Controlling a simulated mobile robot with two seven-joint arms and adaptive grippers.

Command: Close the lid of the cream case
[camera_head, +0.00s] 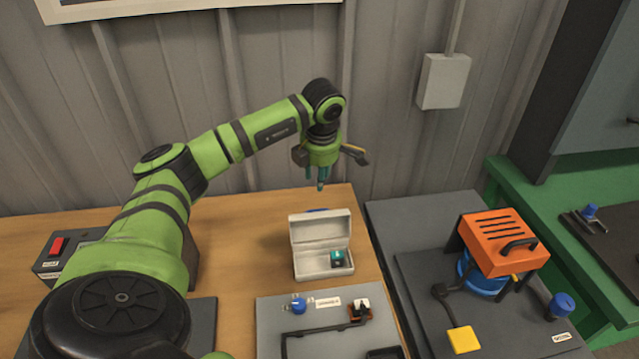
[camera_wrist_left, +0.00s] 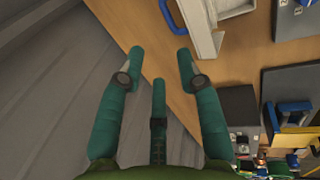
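The cream case (camera_head: 324,268) stands on the wooden table with its lid (camera_head: 320,228) raised at the back, so the case is open. A small dark and teal block (camera_head: 338,258) sits inside at the right. My left gripper (camera_head: 319,182) hangs above and behind the lid, apart from it, with its fingers pointing down. In the left wrist view my left gripper (camera_wrist_left: 160,55) has its teal fingers spread and holds nothing. Part of the cream case (camera_wrist_left: 199,25) shows there at the top. My right gripper is not in view.
A grey board (camera_head: 275,318) with a blue knob lies in front of the case. An orange box (camera_head: 502,243) stands on the dark bench at right. A box with a red switch (camera_head: 57,246) is at left. The corrugated wall is close behind.

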